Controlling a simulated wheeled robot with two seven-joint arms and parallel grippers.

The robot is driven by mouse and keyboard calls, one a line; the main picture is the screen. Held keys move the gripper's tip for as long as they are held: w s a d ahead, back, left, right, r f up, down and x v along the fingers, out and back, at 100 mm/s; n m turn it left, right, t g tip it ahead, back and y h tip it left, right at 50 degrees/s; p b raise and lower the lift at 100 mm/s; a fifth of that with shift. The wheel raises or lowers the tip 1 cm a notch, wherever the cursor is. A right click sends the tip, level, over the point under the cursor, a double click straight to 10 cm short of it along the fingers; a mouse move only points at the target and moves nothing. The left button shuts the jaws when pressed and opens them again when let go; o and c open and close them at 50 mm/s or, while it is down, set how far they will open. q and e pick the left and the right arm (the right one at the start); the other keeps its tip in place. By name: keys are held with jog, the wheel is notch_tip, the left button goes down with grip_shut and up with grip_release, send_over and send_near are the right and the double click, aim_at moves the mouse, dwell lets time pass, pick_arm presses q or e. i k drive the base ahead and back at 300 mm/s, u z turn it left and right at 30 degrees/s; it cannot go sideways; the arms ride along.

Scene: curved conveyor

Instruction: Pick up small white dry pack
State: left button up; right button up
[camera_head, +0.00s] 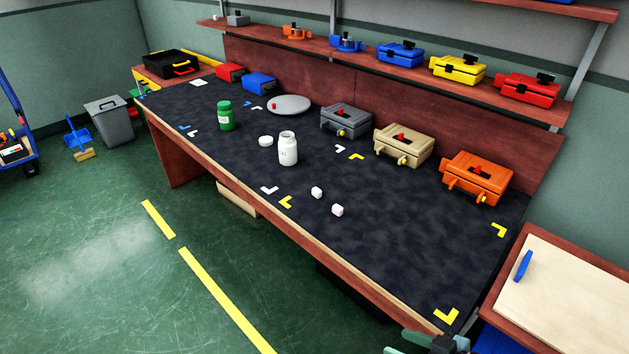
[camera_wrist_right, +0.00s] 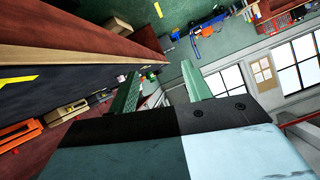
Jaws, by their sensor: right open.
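Two small white packs lie on the dark bench top near its front edge in the head view: one pack (camera_head: 317,192) and, just right of it and nearer the front, another pack (camera_head: 337,210). A white bottle (camera_head: 288,150) stands upright behind them, with a round white lid (camera_head: 265,141) lying to its left. My right gripper (camera_head: 436,342) shows only in part at the bottom edge, well right of and nearer than the packs. In the right wrist view its two green fingers (camera_wrist_right: 161,74) are apart with nothing between them. My left gripper is not in view.
A green bottle (camera_head: 226,116) and a grey round plate (camera_head: 289,104) stand farther left. Grey (camera_head: 346,120), beige (camera_head: 403,144) and orange (camera_head: 478,177) cases line the back. The bench's front right is clear. A pale board (camera_head: 565,290) lies at the right.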

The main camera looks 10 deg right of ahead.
aim_at(316, 191)
jog(key=i, duration=1.55)
